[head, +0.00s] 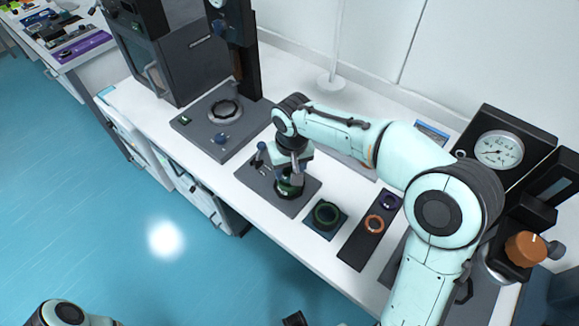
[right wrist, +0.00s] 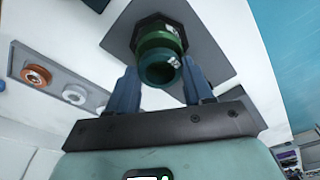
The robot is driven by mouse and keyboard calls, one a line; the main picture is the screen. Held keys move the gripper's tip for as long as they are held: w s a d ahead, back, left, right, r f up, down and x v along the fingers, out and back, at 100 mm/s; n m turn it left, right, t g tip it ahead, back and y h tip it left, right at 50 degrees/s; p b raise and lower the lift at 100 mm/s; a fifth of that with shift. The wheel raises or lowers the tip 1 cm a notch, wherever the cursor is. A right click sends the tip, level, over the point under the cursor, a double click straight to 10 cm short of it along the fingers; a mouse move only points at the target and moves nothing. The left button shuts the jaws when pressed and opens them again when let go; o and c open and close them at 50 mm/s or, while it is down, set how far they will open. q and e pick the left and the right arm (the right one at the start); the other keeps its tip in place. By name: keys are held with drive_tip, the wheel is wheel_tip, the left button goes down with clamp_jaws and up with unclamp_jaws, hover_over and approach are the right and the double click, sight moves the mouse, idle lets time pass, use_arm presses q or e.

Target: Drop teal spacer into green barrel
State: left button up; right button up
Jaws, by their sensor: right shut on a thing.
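My right gripper (head: 292,176) points down over a grey plate on the bench. In the right wrist view its fingers (right wrist: 160,85) are shut on the teal spacer (right wrist: 157,76), a short ring with an open bore. The green barrel (right wrist: 158,42) stands directly past the spacer on a dark base. The two overlap in that view, and I cannot tell whether they touch. In the head view the barrel (head: 289,187) shows as green below the fingers, and the gripper partly hides it.
To the right, a dark ring with green edging (head: 326,214) sits on a small square pad. A gauge unit (head: 498,150) stands at far right. A round-topped device (head: 224,112) is left.

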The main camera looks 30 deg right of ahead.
use_arm(q)
drive_tip(key=shift+s+f, duration=0.1)
drive_tip(key=shift+f, duration=0.15)
use_arm(e)
drive_tip(key=shift+f, duration=0.5)
idle(0.5)
use_arm(q)
drive_tip(key=shift+r, duration=0.1)
idle(0.4)
use_arm(e)
drive_tip(key=o, duration=1.1)
drive_tip(key=shift+r, duration=0.1)
drive_tip(key=shift+r+p, duration=1.9)
drive_tip(key=shift+r, duration=1.05)
use_arm(q)
drive_tip(key=r, duration=0.1)
drive_tip(key=w+r, duration=0.1)
drive_tip(key=r, duration=0.1)
drive_tip(key=w+r, duration=0.1)
drive_tip(key=shift+w+r, duration=0.25)
drive_tip(key=shift+r, duration=0.1)
use_arm(e)
drive_tip(key=shift+f, duration=0.1)
